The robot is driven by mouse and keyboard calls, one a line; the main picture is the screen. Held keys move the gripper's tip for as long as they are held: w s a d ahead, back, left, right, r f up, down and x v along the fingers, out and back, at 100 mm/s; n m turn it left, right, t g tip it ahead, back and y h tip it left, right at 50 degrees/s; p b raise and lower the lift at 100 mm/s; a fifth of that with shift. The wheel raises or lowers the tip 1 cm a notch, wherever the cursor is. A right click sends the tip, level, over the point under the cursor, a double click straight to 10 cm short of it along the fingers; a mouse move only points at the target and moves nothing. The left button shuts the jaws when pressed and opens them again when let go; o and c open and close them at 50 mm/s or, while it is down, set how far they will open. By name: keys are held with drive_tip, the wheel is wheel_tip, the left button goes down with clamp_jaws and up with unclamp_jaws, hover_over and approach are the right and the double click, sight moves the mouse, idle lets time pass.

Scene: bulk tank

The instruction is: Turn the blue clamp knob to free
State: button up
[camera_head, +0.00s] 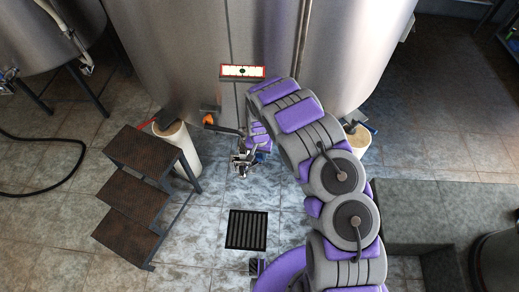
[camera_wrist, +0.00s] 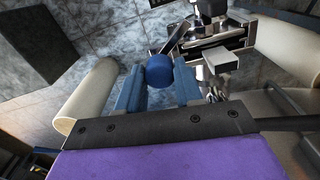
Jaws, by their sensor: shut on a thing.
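The blue clamp knob (camera_wrist: 159,70) is a round blue ball in the upper middle of the wrist view. My gripper (camera_wrist: 159,84) has its two blue fingers on either side of the knob, shut on it. Next to the knob, metal clamp and valve parts (camera_wrist: 208,45) show at the upper right of the wrist view. In the head view my gripper (camera_head: 258,150) is low at the front of the large steel tank, beside the metal outlet fitting (camera_head: 241,160). The knob is too small and too hidden there to tell its angle.
The steel tank (camera_head: 180,50) stands behind, with a red-framed gauge panel (camera_head: 242,72). A brown step stand (camera_head: 135,195) is at left and a floor drain (camera_head: 246,229) is in front. White cylindrical legs (camera_head: 178,147) flank the outlet. A black hose (camera_head: 40,190) lies far left.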

sight(259, 155)
drive_tip(key=n+p, duration=0.2)
drive_tip(key=p, duration=0.1)
drive_tip(key=n+p, duration=0.3)
drive_tip(key=shift+s+r+n, duration=0.1)
drive_tip(key=shift+r+n, duration=0.1)
drive_tip(key=shift+n, duration=0.1)
drive_tip(key=n+p, duration=0.4)
drive_tip(key=shift+f, duration=0.15)
drive_tip(key=shift+n, duration=0.4)
drive_tip(key=o, duration=1)
drive_tip(key=shift+o, duration=0.2)
wheel_tip(259, 155, up, 17)
drive_tip(key=p, duration=0.2)
drive_tip(key=shift+a, duration=0.15)
